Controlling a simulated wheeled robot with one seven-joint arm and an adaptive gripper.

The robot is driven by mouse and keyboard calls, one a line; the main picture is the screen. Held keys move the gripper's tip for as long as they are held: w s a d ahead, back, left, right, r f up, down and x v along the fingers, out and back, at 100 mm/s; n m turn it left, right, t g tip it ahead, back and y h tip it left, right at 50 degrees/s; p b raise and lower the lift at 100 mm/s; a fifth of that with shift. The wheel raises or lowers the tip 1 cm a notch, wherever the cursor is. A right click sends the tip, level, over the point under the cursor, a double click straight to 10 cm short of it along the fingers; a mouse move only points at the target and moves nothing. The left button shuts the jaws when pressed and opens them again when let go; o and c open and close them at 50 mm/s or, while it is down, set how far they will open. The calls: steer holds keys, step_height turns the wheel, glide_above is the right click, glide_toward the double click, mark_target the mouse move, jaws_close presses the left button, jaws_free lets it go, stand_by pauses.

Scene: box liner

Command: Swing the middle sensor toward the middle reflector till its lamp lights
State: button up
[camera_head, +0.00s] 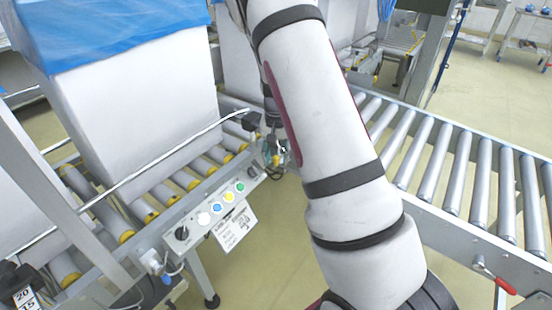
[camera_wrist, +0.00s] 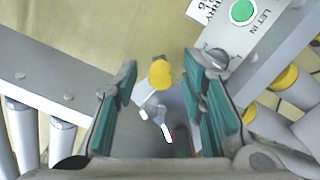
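In the wrist view my gripper (camera_wrist: 164,82) is open, with a teal-padded finger on each side. Between the fingers is a small grey fitting with a round yellow end (camera_wrist: 160,74), apparently the sensor; visible gaps separate it from both pads. I cannot tell whether a lamp is lit. In the head view my gripper is beside the conveyor rail, mostly hidden by my arm. I cannot make out the middle reflector in either view.
A control panel (camera_head: 219,206) with coloured buttons runs along the conveyor's side; its black knob (camera_wrist: 214,58) is close to the right finger. A white box with a blue liner (camera_head: 120,38) stands on the rollers. Another roller conveyor (camera_head: 440,150) lies right of my arm.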

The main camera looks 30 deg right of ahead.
steer(key=shift+f, duration=0.15)
steer(key=shift+c, duration=0.4)
jaws_close()
steer(key=shift+s+d+n, duration=0.25)
steer(key=shift+d+n, duration=0.35)
steer(key=shift+s+d+n, duration=0.2)
steer(key=shift+d+n, duration=0.35)
steer(key=shift+n, duration=0.05)
steer(key=shift+o, duration=0.4)
jaws_free()
step_height(320, 180, up, 12)
